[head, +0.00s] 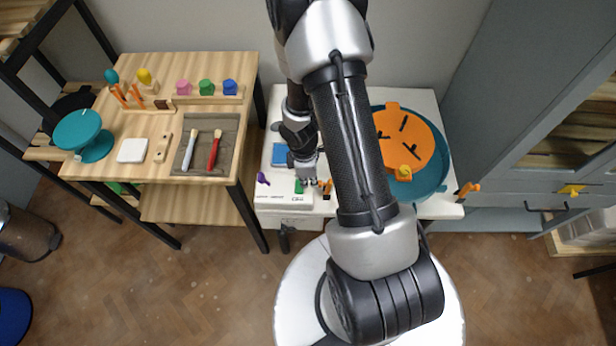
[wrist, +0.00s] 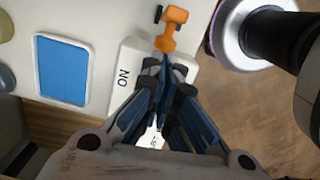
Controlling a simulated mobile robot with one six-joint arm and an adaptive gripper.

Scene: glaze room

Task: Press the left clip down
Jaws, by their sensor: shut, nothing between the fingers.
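The left clip (head: 327,187) is a small orange lever at the front edge of the white table, partly hidden by my arm in the head view. In the wrist view the orange clip (wrist: 172,26) lies just beyond my fingertips, with dark parts beside it. My gripper (head: 311,182) is low over the table, left of the clip. In the wrist view my gripper (wrist: 164,66) is shut and empty, its tips close to the clip. I cannot tell whether they touch. Another orange clip (head: 467,189) is at the table's right front.
A white box (head: 284,197) marked "ON" (wrist: 124,77) lies beside my fingers. A blue pad (wrist: 62,70) is on the table. A teal basin (head: 442,160) holds an orange disc (head: 415,150). A wooden table (head: 205,195) with tools stands left.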

